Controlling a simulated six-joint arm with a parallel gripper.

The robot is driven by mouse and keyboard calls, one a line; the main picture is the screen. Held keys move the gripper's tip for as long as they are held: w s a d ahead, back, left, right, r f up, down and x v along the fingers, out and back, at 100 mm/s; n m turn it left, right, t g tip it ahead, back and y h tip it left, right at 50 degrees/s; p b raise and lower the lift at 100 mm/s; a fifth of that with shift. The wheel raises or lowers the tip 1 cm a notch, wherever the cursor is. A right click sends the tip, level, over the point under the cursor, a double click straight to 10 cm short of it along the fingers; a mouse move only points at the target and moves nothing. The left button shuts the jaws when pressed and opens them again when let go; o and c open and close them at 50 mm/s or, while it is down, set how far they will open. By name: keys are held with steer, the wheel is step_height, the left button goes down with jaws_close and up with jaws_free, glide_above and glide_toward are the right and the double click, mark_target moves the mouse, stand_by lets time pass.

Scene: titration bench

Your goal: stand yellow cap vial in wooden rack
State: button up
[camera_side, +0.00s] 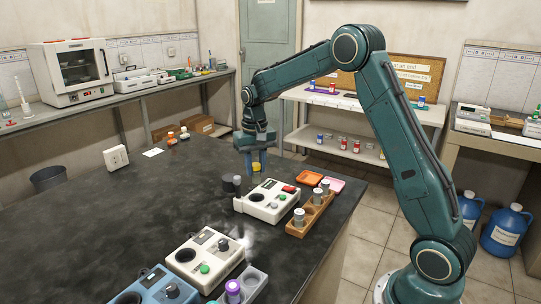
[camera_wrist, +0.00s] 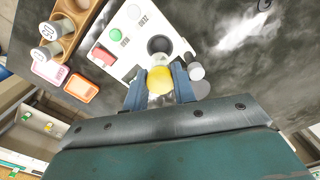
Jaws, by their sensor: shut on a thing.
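My gripper (camera_side: 257,165) is above the dark bench, behind the white device in the side view. It is shut on the yellow cap vial (camera_side: 257,168), whose yellow cap shows between the blue fingers. Part of the rack (camera_wrist: 72,42) shows at the upper left of the wrist view, with two vials visible.
The white device (camera_side: 268,201) with a round well stands between my gripper and the rack. Dark cylinders (camera_side: 232,184) stand left of it. An orange tray (camera_side: 309,178) and a pink tray (camera_side: 332,184) lie behind the rack. More devices (camera_side: 203,257) are at the front; the bench's left middle is clear.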

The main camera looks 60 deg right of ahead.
steer(key=r, duration=0.2)
steer(key=shift+s+d+r, duration=0.2)
steer(key=shift+s+r, duration=0.15)
steer(key=s+d+m, duration=0.3)
steer(key=s+d, duration=0.1)
steer(key=s, duration=1)
steer(key=shift+s+d+f, duration=0.1)
steer(key=shift+s+f, duration=0.05)
steer(key=shift+f, duration=1.15)
steer(key=shift+s+d+f, duration=0.1)
steer(key=shift+f, duration=1.2)
steer(key=shift+f, duration=0.15)
steer(key=shift+f, duration=1.9)
steer(key=shift+f, duration=1.4)
steer(key=o, duration=1.3)
